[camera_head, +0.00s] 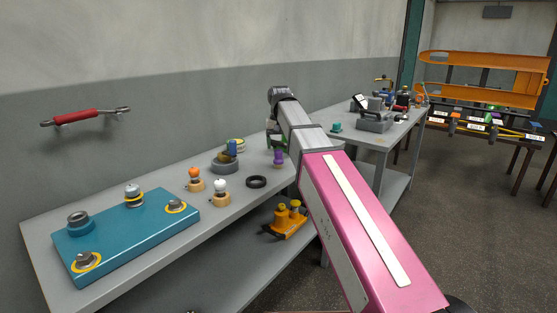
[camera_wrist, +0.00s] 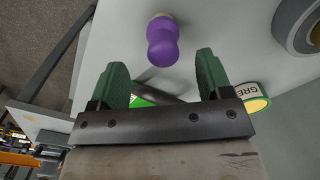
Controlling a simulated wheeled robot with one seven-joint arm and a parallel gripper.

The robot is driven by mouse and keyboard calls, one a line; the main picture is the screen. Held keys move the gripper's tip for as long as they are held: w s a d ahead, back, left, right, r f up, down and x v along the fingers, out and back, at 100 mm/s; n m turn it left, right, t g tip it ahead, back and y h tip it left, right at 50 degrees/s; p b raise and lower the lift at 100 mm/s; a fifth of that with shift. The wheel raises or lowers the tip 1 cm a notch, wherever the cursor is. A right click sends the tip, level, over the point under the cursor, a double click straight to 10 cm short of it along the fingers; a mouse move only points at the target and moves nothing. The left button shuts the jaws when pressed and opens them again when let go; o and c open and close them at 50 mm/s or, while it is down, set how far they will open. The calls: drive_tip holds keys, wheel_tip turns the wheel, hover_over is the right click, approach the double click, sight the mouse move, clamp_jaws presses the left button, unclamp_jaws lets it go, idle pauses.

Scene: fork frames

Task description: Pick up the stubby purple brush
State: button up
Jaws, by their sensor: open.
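The stubby purple brush (camera_head: 278,158) stands on the grey workbench (camera_head: 235,192), near its right end, beside my arm in the head view. In the wrist view the purple brush (camera_wrist: 163,42) shows its rounded purple body with a pale end at the top of the picture. My gripper (camera_wrist: 160,75) is open, with two green fingers apart. The brush lies beyond the fingertips, roughly in line with the gap and not between the fingers. In the head view my gripper is mostly hidden behind my arm.
A labelled green-and-yellow can (camera_wrist: 256,99) lies close to the right finger in the wrist view. A teal plate (camera_head: 125,240) fills the bench's left end.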

sight(279, 149)
drive_tip(key=shift+a+f, duration=0.15)
drive_tip(key=shift+f, duration=2.7)
drive_tip(key=c, duration=1)
